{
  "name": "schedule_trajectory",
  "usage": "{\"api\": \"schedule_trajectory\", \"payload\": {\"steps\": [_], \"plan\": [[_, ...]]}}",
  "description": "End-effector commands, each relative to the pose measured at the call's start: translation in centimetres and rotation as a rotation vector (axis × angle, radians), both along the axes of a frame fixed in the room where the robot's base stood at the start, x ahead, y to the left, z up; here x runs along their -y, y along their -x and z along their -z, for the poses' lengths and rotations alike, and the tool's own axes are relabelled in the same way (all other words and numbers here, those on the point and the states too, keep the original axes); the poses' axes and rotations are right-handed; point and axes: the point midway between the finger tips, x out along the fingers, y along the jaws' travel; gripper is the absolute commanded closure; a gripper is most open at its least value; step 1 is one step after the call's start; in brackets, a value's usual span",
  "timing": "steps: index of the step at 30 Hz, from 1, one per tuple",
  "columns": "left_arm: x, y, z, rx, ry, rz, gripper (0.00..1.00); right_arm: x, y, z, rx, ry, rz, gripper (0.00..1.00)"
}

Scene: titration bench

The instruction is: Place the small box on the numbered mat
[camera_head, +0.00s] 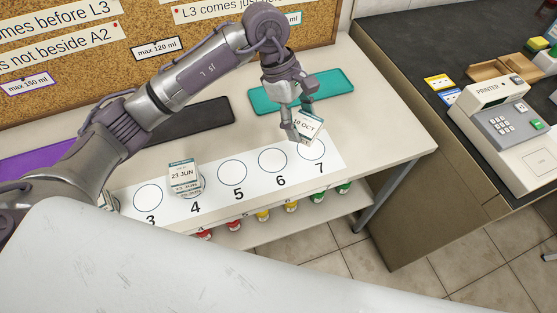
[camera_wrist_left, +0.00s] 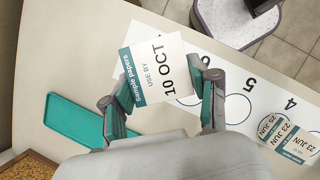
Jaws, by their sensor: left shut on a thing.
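My left gripper (camera_head: 301,122) is shut on the small box (camera_head: 308,124), a white box with a teal band. In the left wrist view the fingers of my left gripper (camera_wrist_left: 163,98) are on both sides of the box. My right gripper is not in view.
A white item labelled "23 JUN" (camera_head: 183,174) stands at circle 4. Circles 5 and 6 are bare. A teal tray (camera_head: 333,88) and a dark tray (camera_head: 200,120) lie behind the mat. Coloured-capped bottles (camera_head: 262,215) sit on a lower shelf. A printer (camera_head: 500,110) stands on the right counter.

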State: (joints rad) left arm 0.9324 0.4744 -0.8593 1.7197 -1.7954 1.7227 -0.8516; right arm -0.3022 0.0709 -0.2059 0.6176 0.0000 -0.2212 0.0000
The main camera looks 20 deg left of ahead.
Motion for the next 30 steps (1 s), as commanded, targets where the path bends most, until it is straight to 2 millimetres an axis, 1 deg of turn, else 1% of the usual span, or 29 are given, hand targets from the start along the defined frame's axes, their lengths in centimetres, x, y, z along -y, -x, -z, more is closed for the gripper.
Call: {"api": "schedule_trajectory", "payload": {"steps": [1, 3, 6, 9, 11, 14, 24, 27, 30], "plan": [[1.2, -0.6, 0.2, -0.002, 0.007, -0.117, 0.81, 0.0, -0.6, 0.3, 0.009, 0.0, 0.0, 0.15], [2.1, -1.6, 0.2, -0.003, 0.004, -0.283, 0.81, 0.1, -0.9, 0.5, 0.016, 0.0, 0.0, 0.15], [2.9, -2.6, 0.3, -0.003, 0.001, -0.463, 0.81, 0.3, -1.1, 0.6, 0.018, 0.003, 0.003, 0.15], [3.3, -3.2, 0.3, -0.001, -0.002, -0.574, 0.81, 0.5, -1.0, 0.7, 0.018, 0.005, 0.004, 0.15], [3.1, -3.3, 0.5, -0.002, -0.003, -0.61, 0.81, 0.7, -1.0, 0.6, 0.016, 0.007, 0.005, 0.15], [2.0, -2.7, 1.2, -0.005, -0.006, -0.635, 0.81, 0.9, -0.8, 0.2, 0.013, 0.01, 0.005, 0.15], [-4.5, 1.1, 5.6, -0.006, -0.009, -0.632, 0.81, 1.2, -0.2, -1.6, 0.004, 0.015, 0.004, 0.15], [-5.9, 1.8, 6.6, -0.005, -0.008, -0.63, 0.81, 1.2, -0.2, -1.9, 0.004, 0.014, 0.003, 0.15], [-6.6, 2.2, 7.1, -0.002, -0.006, -0.629, 0.81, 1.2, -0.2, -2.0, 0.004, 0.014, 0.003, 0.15]]}}
